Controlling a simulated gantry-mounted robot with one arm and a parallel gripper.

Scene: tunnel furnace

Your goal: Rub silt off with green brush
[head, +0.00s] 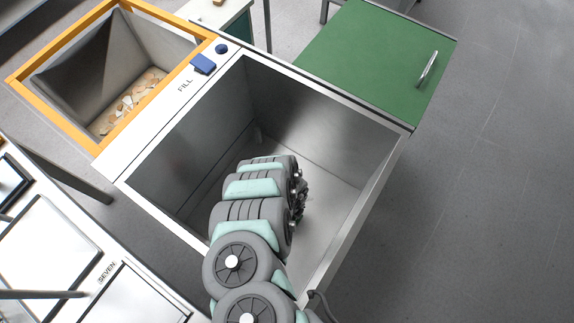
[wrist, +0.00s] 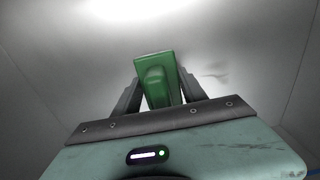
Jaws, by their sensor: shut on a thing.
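The green brush (wrist: 153,66) is held between the two dark fingers of my gripper (wrist: 160,92) in the wrist view. Its block stands out beyond the fingertips, in front of a grey metal surface. Its bristles do not show. A faint dark smudge (wrist: 213,73), possibly silt, marks the metal just right of the brush; I cannot tell whether the brush touches the surface. In the head view my arm reaches down into the open metal bin (head: 350,125), and the arm hides the gripper and brush.
A green lid (head: 375,50) with a metal handle lies right behind the bin. An orange-rimmed hopper (head: 52,118) with pale chips stands left, beyond a white ledge with a blue block (head: 203,64) and a blue knob (head: 221,48). The bin's walls surround my arm.

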